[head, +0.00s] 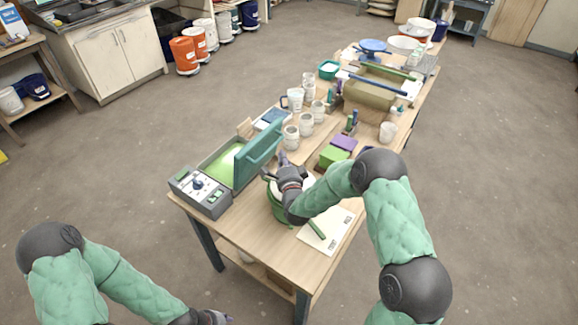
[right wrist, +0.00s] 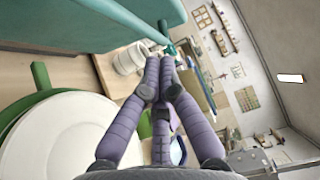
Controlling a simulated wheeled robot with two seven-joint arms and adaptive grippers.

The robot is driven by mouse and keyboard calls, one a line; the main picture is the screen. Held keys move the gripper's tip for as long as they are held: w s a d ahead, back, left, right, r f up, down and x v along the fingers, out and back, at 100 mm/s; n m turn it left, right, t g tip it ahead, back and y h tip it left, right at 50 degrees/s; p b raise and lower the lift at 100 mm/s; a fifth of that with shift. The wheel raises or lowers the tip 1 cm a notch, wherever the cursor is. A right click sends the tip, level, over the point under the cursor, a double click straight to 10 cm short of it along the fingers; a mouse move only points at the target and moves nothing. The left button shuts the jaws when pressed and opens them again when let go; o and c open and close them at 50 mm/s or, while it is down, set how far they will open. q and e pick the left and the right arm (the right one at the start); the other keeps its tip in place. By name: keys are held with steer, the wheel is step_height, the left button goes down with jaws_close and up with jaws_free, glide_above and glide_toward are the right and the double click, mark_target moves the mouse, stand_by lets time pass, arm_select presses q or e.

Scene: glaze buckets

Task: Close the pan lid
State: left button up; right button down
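The pan (head: 222,160) is a shallow tray with a bright green inside, on the near left of the table. Its teal lid (head: 258,155) stands open, tilted up along the pan's right side. The lid also shows as a teal slab at the top left of the right wrist view (right wrist: 95,22). My right gripper (head: 284,160) is just right of the lid, apart from it as far as I can tell. Its purple fingers (right wrist: 165,65) are drawn together with nothing visible between them. My left gripper (head: 218,318) is low at the bottom edge, away from the table; its fingers are unclear.
A grey control box (head: 200,193) with a knob stands before the pan. A green bucket (head: 277,205) with a white top sits below my right wrist. Pale mugs (head: 291,137), a green block (head: 333,156) and a white board (head: 326,229) lie nearby.

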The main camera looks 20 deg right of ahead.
steer(key=shift+w+a, duration=0.7)
steer(key=shift+w, duration=0.25)
arm_select(q)
steer(key=shift+r, duration=0.1)
arm_select(e)
steer(key=shift+r, duration=0.15)
